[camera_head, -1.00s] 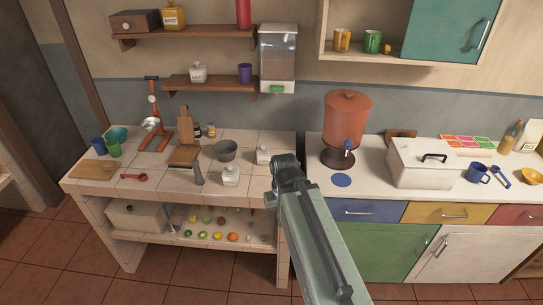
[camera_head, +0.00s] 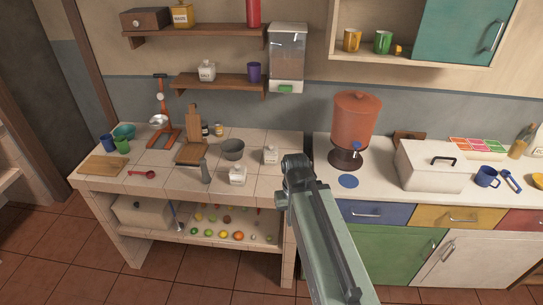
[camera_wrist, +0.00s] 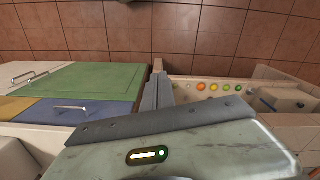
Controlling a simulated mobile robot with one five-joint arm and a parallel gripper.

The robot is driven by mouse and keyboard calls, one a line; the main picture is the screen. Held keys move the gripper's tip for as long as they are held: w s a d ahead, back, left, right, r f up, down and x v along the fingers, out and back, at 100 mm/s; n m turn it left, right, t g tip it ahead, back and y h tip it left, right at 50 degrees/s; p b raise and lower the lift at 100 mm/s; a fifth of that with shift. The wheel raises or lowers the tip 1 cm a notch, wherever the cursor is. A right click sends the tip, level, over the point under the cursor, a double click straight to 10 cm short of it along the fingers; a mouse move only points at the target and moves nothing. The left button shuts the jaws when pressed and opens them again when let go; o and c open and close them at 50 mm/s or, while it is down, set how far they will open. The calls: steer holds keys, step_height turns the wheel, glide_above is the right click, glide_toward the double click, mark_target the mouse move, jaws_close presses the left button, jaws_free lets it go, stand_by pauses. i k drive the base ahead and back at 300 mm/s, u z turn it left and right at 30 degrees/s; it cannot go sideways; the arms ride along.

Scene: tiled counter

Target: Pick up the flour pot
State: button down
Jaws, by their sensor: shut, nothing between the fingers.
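Two small white lidded pots stand on the tiled counter (camera_head: 263,187): a front pot (camera_head: 238,176) near its front edge and a back pot (camera_head: 270,156) further right. Their labels are too small to read, so I cannot tell which one is the flour pot. My arm reaches up from the bottom of the head view, its end right of both pots and apart from them. My gripper (camera_wrist: 160,88) shows in the wrist view, its grey fingers shut and empty, pointing over the gap beside the green cabinet. Neither pot is clear in the wrist view.
A grey bowl (camera_head: 233,149), a grey pestle-like tool (camera_head: 205,172) and a wooden stand (camera_head: 191,151) are near the pots. A salt pot (camera_head: 207,71) sits on the lower wall shelf. A clay dispenser (camera_head: 355,120) and a white box (camera_head: 430,170) stand on the right counter.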

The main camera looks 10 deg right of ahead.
mark_target(268, 161)
steer(key=z, duration=2.85)
steer(key=k, duration=2.3)
steer(key=u, duration=2.5)
steer(key=i, duration=1)
